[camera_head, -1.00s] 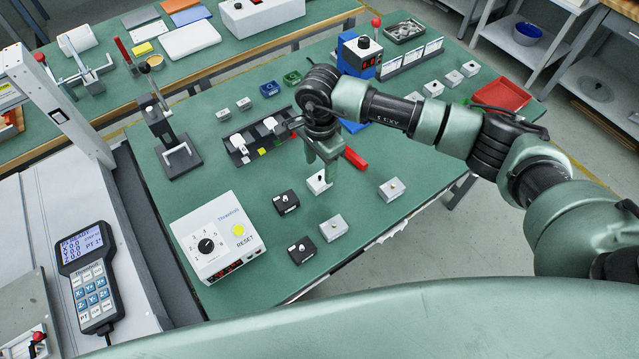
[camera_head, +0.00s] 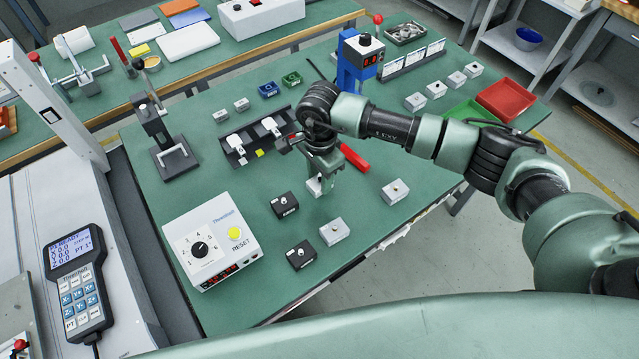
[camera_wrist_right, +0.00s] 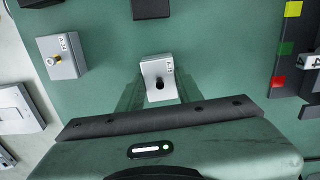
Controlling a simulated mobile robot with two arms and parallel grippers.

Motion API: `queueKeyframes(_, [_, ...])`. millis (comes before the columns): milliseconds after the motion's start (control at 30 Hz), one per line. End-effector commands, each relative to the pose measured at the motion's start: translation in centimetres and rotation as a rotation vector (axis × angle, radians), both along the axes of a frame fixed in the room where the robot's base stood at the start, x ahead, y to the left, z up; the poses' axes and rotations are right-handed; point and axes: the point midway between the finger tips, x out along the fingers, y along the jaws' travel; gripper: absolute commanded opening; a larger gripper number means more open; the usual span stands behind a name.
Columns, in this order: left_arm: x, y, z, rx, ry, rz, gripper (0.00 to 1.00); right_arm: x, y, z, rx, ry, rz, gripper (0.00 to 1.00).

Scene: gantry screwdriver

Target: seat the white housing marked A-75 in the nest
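A small white housing (camera_wrist_right: 157,70) with a dark round knob and a small label stands upright on the green table in the right wrist view. The label is too small to read for sure. My right gripper (camera_wrist_right: 160,88) points down over it, one finger on each side, and looks open with small gaps. In the head view the right gripper (camera_head: 322,184) partly hides the housing (camera_head: 314,188). A dark fixture (camera_head: 236,158) with white-topped clamps and a yellow tag lies left of the gripper; I cannot tell which part is the nest. My left gripper is not in view.
Black housings (camera_head: 284,205) and grey housings (camera_head: 334,231) stand close by. A control box (camera_head: 212,240) is at front left, a press stand (camera_head: 172,150) at left. A red-handled tool (camera_head: 354,157) lies behind the gripper; red (camera_head: 507,98) and green trays are at right.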

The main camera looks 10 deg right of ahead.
Motion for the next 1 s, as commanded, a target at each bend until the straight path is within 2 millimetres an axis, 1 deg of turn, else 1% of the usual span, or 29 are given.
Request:
queueKeyframes(167, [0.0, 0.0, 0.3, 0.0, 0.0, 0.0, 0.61, 0.0, 0.0, 0.6, 0.0, -0.001, 0.0, 0.0])
queueKeyframes(900, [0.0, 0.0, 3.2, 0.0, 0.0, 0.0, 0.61, 0.0, 0.0, 6.5, 0.0, 0.0, 0.0, 0.0])
queueKeyframes(1000, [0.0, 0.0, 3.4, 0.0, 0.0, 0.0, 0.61, 0.0, 0.0, 7.0, -0.001, 0.0, 0.001, 0.0])
